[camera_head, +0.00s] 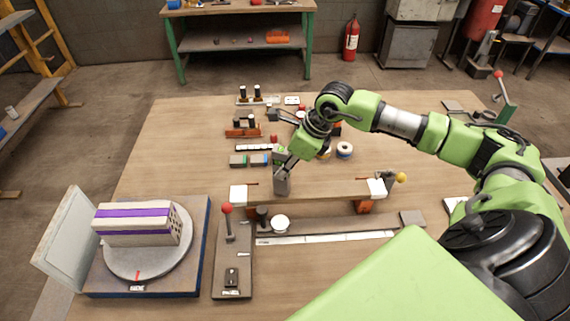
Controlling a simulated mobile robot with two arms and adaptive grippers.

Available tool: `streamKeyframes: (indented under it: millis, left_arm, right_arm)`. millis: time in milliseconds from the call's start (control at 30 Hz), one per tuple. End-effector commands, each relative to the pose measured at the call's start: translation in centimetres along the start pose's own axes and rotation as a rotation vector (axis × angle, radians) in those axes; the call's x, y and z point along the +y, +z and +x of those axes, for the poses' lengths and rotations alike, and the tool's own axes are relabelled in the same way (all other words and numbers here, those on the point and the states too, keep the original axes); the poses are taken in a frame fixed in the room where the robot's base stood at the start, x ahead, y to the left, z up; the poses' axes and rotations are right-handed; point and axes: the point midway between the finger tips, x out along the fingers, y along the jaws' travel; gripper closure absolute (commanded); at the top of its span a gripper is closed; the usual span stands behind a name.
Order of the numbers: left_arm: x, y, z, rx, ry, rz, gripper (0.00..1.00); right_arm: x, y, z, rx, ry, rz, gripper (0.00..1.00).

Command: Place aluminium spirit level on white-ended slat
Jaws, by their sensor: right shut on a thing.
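The white-ended slat (325,189) lies across the middle of the table, with a white block at its left end (238,195) and another at its right end (376,188). My right gripper (284,168) is above the left part of the slat, pointing down. It is shut on a small grey metallic piece (282,184), which looks like the aluminium spirit level. The piece overlaps the slat in the picture; I cannot tell if they touch. The fingers partly hide it. My left gripper is not in view.
A turntable (150,262) with a purple-striped hollow brick (140,224) stands at the left. A red-knobbed lever (228,225) rises left of the slat. A long pale strip (325,238) lies in front. Tape rolls (344,149) and small blocks (240,161) sit behind.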

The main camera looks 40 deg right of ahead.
Motion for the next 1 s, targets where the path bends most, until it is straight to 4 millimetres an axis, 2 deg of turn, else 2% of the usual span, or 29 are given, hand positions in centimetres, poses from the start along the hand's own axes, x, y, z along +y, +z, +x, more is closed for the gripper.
streamKeyframes:
  millis: [100, 133, 200, 500, 667, 767, 1000]
  left_arm:
    - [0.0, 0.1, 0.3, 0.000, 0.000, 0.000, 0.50]
    - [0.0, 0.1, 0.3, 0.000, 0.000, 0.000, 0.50]
    - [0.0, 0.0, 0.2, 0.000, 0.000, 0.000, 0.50]
    - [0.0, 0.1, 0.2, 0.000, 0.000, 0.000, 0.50]
    - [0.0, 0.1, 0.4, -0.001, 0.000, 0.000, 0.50]
    - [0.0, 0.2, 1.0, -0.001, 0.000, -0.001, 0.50]
    - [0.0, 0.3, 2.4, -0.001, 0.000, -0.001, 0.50]
  right_arm:
    - [0.0, 0.0, 0.1, -0.002, -0.001, 0.000, 1.00]
    - [0.0, -0.1, 0.2, -0.001, 0.000, 0.000, 0.77]
    - [0.0, 0.0, 0.1, 0.000, 0.000, 0.000, 0.63]
    - [0.0, 0.0, 0.0, 0.000, 0.000, 0.001, 0.63]
    - [-0.1, 0.0, -0.7, -0.001, -0.002, 0.001, 0.63]
    - [-0.2, 0.0, -2.3, -0.002, -0.004, 0.000, 0.63]
    - [-0.2, -0.1, -7.6, -0.002, -0.005, 0.001, 0.63]
